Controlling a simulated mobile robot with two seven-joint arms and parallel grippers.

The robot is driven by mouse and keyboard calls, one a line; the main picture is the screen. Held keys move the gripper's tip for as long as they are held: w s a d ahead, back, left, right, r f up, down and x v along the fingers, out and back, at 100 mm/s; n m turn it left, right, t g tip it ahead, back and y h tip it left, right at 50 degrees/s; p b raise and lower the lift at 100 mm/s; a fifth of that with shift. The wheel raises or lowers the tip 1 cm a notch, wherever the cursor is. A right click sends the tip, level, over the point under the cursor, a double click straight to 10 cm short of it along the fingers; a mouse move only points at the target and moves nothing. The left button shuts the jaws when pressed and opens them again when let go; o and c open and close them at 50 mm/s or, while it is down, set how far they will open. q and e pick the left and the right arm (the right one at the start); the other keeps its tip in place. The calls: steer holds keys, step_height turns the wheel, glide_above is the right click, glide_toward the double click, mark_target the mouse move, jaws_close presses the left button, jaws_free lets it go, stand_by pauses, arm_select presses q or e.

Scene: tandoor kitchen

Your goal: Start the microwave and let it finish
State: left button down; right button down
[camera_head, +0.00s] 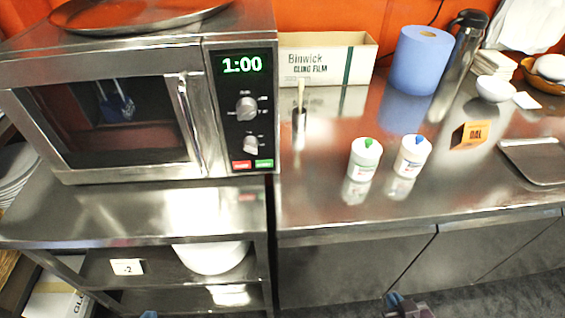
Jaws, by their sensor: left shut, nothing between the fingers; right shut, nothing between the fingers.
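The steel microwave (140,100) stands at the left with its door (130,125) shut. Its display (242,65) reads 1:00 in green. Below are two knobs, an upper (246,108) and a lower (251,144), then a red button (242,165) and a green button (264,163). The dark door window shows a blue shape that may be a reflection; the cavity's contents are unclear. My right gripper (408,306) is at the bottom edge, shut and empty, well below the microwave. Only a blue bit of my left gripper (148,314) shows at the bottom left; it is shut.
A cling film box (328,62), blue paper roll (420,60), steel flask (458,55) and two white bottles (365,160) (412,157) stand on the steel counter (320,205) to the right. A round tray (140,12) lies on the microwave. The strip before the microwave is clear.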

arm_select(q)
steer(key=shift+s, duration=0.1)
arm_select(e)
steer(key=shift+w+r, duration=0.1)
steer(key=shift+w, duration=0.15)
